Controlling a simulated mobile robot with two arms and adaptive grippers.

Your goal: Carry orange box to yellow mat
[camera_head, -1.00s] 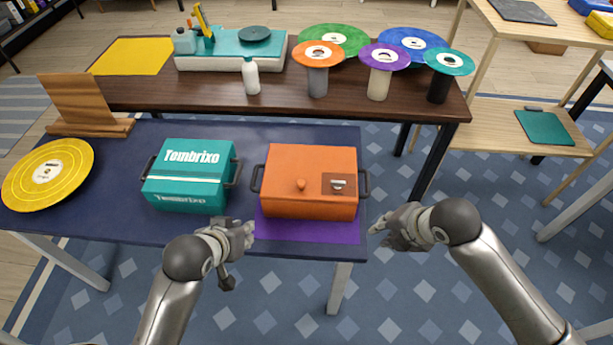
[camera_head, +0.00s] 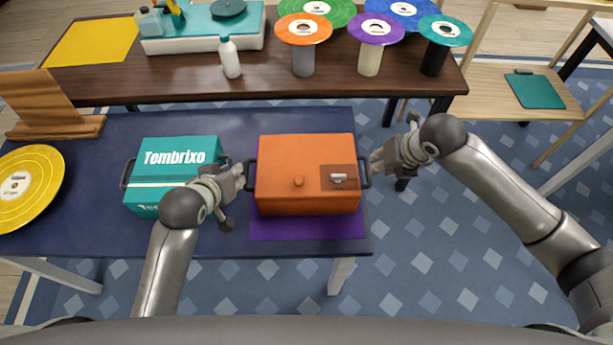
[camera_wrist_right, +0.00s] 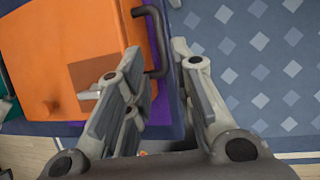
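The orange box (camera_head: 305,170) sits on a purple mat (camera_head: 305,226) on the near dark-blue table, with a dark handle on each side. It also shows in the right wrist view (camera_wrist_right: 65,40). The yellow mat (camera_head: 93,42) lies at the far left of the brown table behind. My left gripper (camera_head: 240,182) is beside the box's left handle; the head view does not show clearly how its fingers stand. My right gripper (camera_head: 376,165) is at the right handle. In the right wrist view its fingers (camera_wrist_right: 160,55) are apart, with the handle's bar near the left fingertip, not clasped.
A teal Tembrixo box (camera_head: 172,172) stands just left of my left gripper. A yellow disc (camera_head: 28,188) and wooden stand (camera_head: 50,105) are further left. On the brown table (camera_head: 180,80) stand a teal machine (camera_head: 200,40), a white bottle (camera_head: 229,58) and several discs on pillars.

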